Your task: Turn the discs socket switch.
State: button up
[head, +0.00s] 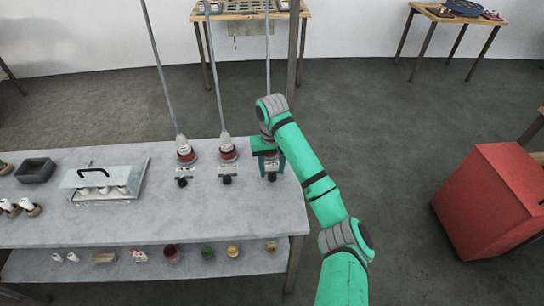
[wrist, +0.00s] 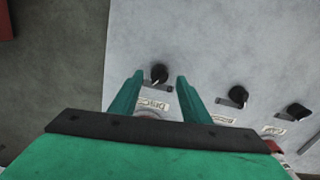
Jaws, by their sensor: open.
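The discs socket switch is a black rotary knob (wrist: 159,73) with a white label reading like "DISCS" (wrist: 153,105) beside it in the wrist view. In the head view it is the rightmost black knob (head: 272,177) on the grey table. My green gripper (head: 268,168) is over this knob, pointing down. In the wrist view my gripper (wrist: 160,77) is open, with one finger on each side of the knob. Gaps show between the knob and both fingers. I cannot tell how far down the fingers reach. The socket behind the knob is mostly hidden by my gripper.
Two similar knobs (head: 227,179) (head: 184,181) stand to the left, each before a red-based socket (head: 228,150) (head: 186,152) with a cable rising. A clear-covered box (head: 100,183) and a dark tray (head: 36,170) are farther left. The table's right edge is close to my gripper.

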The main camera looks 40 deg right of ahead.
aim_at(273, 173)
notch_tip(273, 173, up, 9)
dwell(0.4)
